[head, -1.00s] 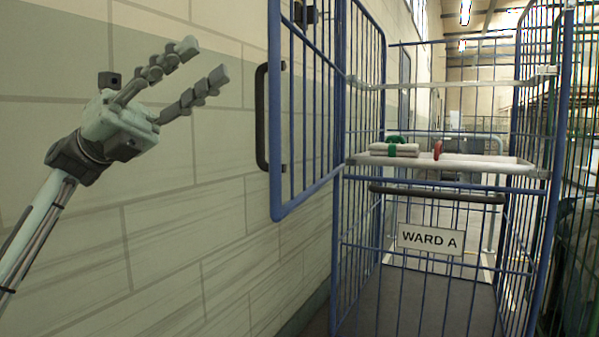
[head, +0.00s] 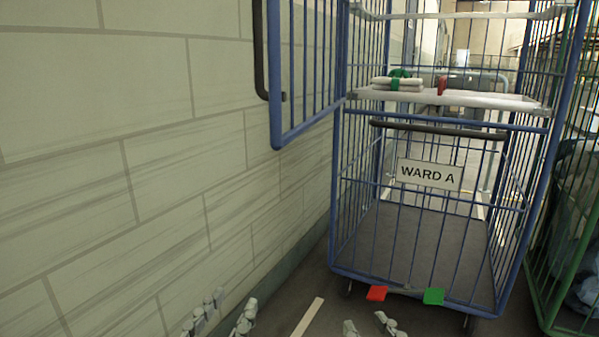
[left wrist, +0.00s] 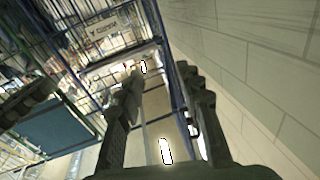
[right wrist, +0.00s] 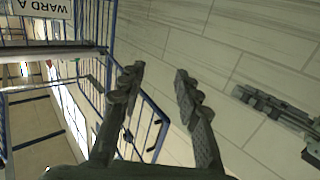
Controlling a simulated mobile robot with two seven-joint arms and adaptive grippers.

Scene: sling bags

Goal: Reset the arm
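My left gripper (head: 222,312) shows at the bottom of the head view, with only its finger ends in frame. Its two fingers stand apart with nothing between them in the left wrist view (left wrist: 158,85). My right gripper (head: 368,325) is at the bottom edge of the head view, to the right of the left one. Its fingers are also spread and empty in the right wrist view (right wrist: 157,76). Both grippers are low in the head view, in front of the cage trolley. Most of both arms is out of the head view.
A blue cage trolley (head: 340,190) labelled WARD A (head: 429,174) stands ahead, its upper door (head: 300,75) open leftward. Folded cloth with a green band (head: 398,83) and a red item (head: 441,85) lie on its shelf (head: 470,99). A wall is left; a green cage (head: 575,225) is right.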

